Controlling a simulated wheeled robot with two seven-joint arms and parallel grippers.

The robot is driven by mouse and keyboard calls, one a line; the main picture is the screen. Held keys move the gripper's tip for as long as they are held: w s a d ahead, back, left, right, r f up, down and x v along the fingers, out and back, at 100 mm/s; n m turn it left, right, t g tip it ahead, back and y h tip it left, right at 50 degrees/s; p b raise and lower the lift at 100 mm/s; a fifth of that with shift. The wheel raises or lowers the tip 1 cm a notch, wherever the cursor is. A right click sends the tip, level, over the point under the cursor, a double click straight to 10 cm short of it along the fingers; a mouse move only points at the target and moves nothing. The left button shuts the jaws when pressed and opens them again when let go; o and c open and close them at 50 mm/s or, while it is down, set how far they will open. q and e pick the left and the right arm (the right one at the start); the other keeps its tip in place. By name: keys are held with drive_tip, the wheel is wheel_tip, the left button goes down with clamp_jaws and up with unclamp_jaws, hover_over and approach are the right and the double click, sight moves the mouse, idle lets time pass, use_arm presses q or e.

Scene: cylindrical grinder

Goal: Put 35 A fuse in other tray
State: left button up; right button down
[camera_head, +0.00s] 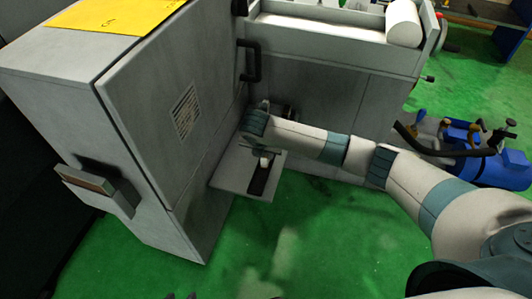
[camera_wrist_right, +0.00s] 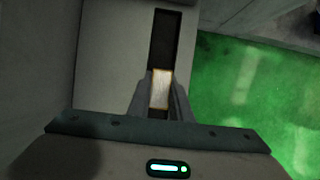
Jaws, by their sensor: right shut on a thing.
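A small pale fuse (camera_wrist_right: 160,90) with an orange-brown edge sits between the fingers of my right gripper (camera_wrist_right: 158,97) in the wrist view. The fingers are shut on it. Its rating cannot be read. It lies over the near part of a dark slot (camera_wrist_right: 164,40) in a light grey tray (camera_wrist_right: 113,50). I cannot tell whether it touches the slot's floor. In the head view the tray (camera_head: 229,172) juts out beside the grey cabinet, with my right gripper (camera_head: 262,151) over it. Two dark tips of my left gripper (camera_head: 181,296) barely show at the bottom edge.
The grey cabinet (camera_head: 165,110) stands close to the tray's left. The machine body (camera_head: 330,100) is behind my right arm. A blue machine (camera_head: 480,155) stands at the right. Green floor (camera_head: 300,240) is open in front of the tray.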

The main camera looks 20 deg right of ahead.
use_arm(q)
drive_tip(key=shift+a, duration=0.1)
use_arm(e)
drive_tip(key=shift+f, duration=0.1)
